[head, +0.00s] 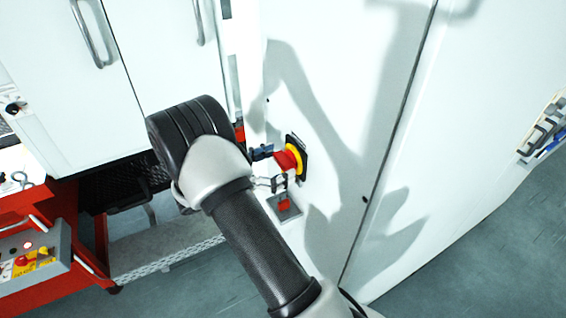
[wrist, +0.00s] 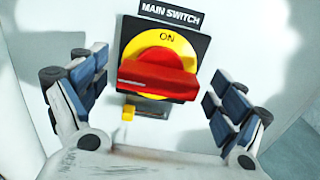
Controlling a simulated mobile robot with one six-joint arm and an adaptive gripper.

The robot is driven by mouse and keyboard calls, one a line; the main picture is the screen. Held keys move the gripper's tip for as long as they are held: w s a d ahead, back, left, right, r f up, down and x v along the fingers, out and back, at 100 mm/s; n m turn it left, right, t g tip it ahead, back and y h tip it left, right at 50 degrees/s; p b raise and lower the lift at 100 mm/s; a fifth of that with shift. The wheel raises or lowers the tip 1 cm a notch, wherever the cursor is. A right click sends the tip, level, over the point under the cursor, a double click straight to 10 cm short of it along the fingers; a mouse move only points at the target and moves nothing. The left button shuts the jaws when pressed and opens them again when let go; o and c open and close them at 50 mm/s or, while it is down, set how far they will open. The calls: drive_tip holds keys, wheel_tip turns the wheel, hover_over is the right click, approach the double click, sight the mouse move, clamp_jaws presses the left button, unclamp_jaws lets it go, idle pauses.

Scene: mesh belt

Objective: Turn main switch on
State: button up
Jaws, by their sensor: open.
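The main switch is a red rotary knob (wrist: 158,75) on a yellow disc with a black square plate (wrist: 200,42), under a label reading MAIN SWITCH. "ON" is printed on the disc above the knob, and the red handle bar lies roughly horizontal. In the head view the red knob (head: 287,160) sits on the white cabinet wall. My gripper (wrist: 160,95) is open, its blue-padded fingers to the left and right of the knob with gaps on both sides. In the head view my arm hides part of the gripper.
A small yellow piece (wrist: 128,112) sits just below the switch plate. A grey plate with a red part (head: 284,205) is on the wall below the switch. A red cart (head: 40,215) with a control box (head: 35,262) stands at left. White cabinet doors (head: 60,70) are behind my arm.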

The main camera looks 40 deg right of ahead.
drive_tip(key=shift+s+d, duration=0.15)
drive_tip(key=shift+d, duration=0.55)
drive_tip(key=shift+c, duration=0.4)
drive_tip(key=c, duration=1)
